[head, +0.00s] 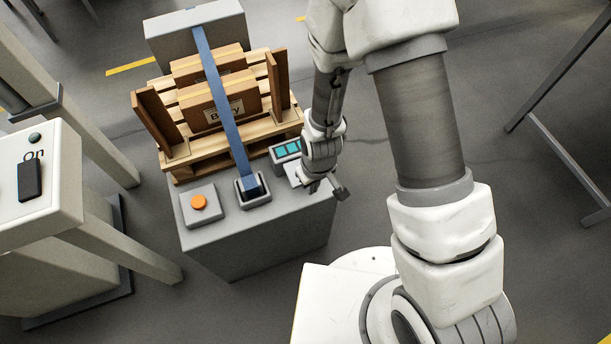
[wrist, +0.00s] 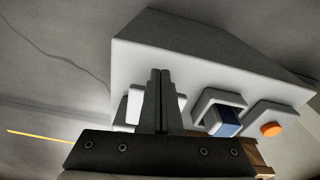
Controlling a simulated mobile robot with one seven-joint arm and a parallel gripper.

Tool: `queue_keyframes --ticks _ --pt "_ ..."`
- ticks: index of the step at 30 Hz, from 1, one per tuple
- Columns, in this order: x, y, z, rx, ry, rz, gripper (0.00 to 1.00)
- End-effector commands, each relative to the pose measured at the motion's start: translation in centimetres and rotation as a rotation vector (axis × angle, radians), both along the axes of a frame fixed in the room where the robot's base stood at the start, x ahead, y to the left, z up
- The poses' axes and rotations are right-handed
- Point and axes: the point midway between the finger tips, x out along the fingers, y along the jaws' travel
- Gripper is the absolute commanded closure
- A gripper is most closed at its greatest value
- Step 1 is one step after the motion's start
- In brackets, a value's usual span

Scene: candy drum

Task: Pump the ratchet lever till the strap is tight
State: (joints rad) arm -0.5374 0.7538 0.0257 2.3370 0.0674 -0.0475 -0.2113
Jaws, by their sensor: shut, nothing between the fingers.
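The blue strap (head: 222,108) runs from the grey block at the back, over the brown boxes (head: 232,97), down to the ratchet (head: 253,188) at the front of the grey stand. Its lower end shows in the ratchet in the wrist view (wrist: 228,122). I cannot make out a separate lever handle. My gripper (head: 322,185) is to the right of the ratchet, near the stand's right edge, apart from the ratchet. In the wrist view its fingers (wrist: 160,75) are together and empty, in front of a pale box (wrist: 134,106).
An orange button (head: 199,203) is left of the ratchet. A teal display unit (head: 286,150) is right of the strap. The boxes stand on a wooden pallet (head: 180,172). A pale cabinet (head: 60,180) with a black switch is at the left. Open floor lies right.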

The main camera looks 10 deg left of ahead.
Motion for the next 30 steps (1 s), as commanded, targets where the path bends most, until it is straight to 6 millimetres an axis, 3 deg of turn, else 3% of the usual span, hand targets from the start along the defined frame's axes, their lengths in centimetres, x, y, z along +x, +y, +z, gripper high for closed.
queue_keyframes --ticks 21,30 --pt "-1.0 -0.9 14.1 0.002 -0.004 0.000 1.00" --pt "-1.3 -1.1 16.7 0.001 -0.001 0.000 1.00"
